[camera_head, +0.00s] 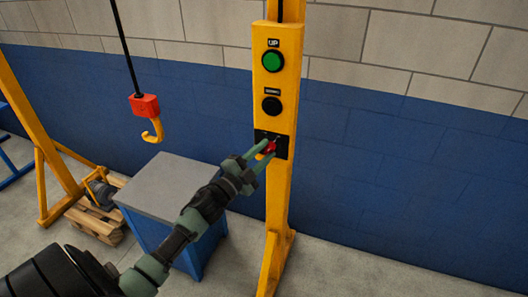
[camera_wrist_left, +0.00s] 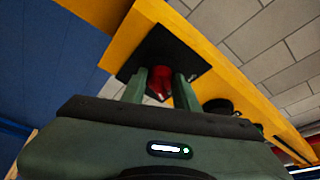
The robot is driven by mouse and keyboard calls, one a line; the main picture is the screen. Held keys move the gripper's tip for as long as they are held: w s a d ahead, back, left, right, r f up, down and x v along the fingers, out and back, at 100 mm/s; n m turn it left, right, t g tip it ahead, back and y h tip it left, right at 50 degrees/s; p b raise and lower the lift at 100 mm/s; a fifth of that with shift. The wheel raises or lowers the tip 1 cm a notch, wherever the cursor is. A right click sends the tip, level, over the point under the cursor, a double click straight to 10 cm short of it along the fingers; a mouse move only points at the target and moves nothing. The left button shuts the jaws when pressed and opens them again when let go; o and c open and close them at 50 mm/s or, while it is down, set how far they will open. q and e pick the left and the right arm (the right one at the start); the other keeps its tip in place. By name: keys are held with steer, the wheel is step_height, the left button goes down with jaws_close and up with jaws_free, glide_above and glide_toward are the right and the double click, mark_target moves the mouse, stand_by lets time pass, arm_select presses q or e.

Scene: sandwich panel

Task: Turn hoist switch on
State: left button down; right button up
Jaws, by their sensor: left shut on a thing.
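The hoist switch is a red knob (camera_head: 270,147) on a black plate (camera_head: 282,151), low on the yellow post (camera_head: 278,200). In the left wrist view the red knob (camera_wrist_left: 158,82) sits between the fingers, in front of the black plate (camera_wrist_left: 192,66). My left gripper (camera_head: 267,151) is at the knob, with its green fingers shut on it from both sides. The fingers hide part of the knob, and I cannot read its marked position. My right gripper is not in view.
Above the switch are a green UP button (camera_head: 273,61) and a black button (camera_head: 272,106). A red hoist block with a yellow hook (camera_head: 152,130) hangs at left. A grey-topped blue cabinet (camera_head: 165,180) stands below my left arm. Floor at right is clear.

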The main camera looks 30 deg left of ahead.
arm_select(q)
steer(key=c, duration=1.1)
jaws_free()
steer(key=shift+s, duration=0.1)
steer(key=b+v, duration=0.2)
steer(key=v, duration=0.5)
steer(key=shift+s, duration=0.35)
steer(key=shift+f, duration=0.1)
